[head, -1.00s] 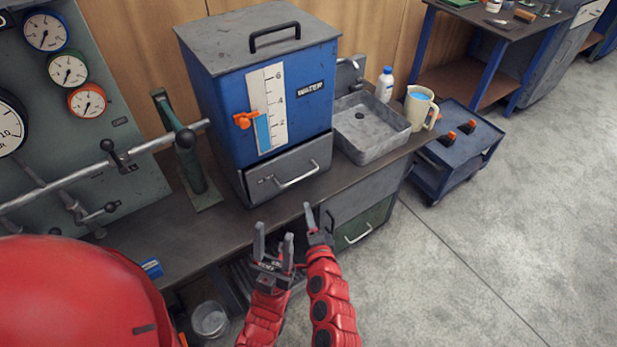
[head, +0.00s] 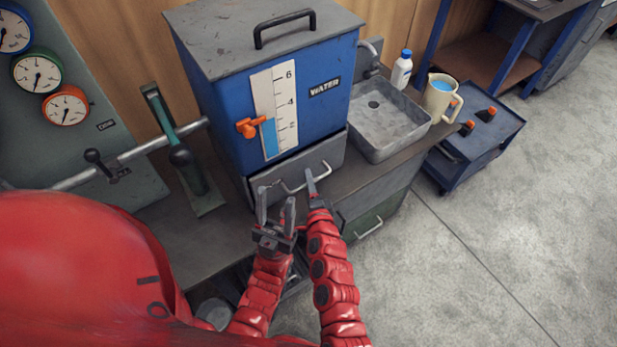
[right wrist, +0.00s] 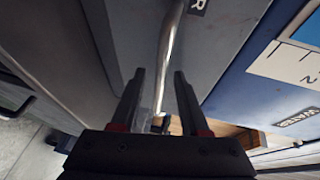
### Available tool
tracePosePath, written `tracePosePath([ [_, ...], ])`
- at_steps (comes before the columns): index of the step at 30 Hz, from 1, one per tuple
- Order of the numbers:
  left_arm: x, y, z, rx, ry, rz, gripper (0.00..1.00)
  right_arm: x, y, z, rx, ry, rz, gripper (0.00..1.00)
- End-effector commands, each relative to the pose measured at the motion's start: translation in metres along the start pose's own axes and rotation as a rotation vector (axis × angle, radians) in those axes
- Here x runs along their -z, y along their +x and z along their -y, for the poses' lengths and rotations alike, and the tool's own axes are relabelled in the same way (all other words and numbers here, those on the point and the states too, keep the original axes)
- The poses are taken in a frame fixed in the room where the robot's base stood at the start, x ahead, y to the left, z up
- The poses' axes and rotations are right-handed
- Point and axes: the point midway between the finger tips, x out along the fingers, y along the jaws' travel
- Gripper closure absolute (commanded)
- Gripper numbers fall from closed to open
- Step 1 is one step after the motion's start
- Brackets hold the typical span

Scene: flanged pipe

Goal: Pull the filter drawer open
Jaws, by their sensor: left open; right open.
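The filter drawer (head: 325,153) is a grey drawer under the blue water tank (head: 221,125), with a silver bar handle (head: 290,188) across its front. My right gripper (head: 311,176) is at the handle's right part; its fingers overlap in the head view. In the right wrist view, the right gripper (right wrist: 160,73) is open and the handle (right wrist: 167,45) runs between its fingers; contact cannot be told. My left gripper (head: 276,195) is open and empty, in front of the drawer's left part, with its fingers pointing up.
A grey sink (head: 386,124) sits right of the tank, with a white bottle (head: 401,72) and a beige jug (head: 438,98) near it. A green-handled lever (head: 182,158) stands on the left. A blue cart (head: 478,150) is at the right, with open floor in front.

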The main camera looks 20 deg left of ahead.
Motion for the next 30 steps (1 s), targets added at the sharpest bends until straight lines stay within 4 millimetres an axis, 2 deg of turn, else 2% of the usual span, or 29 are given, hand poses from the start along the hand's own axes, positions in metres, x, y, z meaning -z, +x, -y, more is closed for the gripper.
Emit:
tracePosePath([
  [5,0.0001,0.0000,0.0000,0.000,0.000,0.000,0.50,-0.0001,-0.0001,-0.0003,0.000,0.000,0.000,0.57],
  [12,0.0000,0.0000,0.0000,0.000,0.000,0.000,0.50,-0.0001,-0.0002,-0.0004,-0.001,0.000,0.000,1.00],
  [30,0.0001,0.0000,0.0000,0.000,0.000,0.000,0.50,-0.0003,-0.0003,-0.0010,-0.002,0.000,0.001,1.00],
])
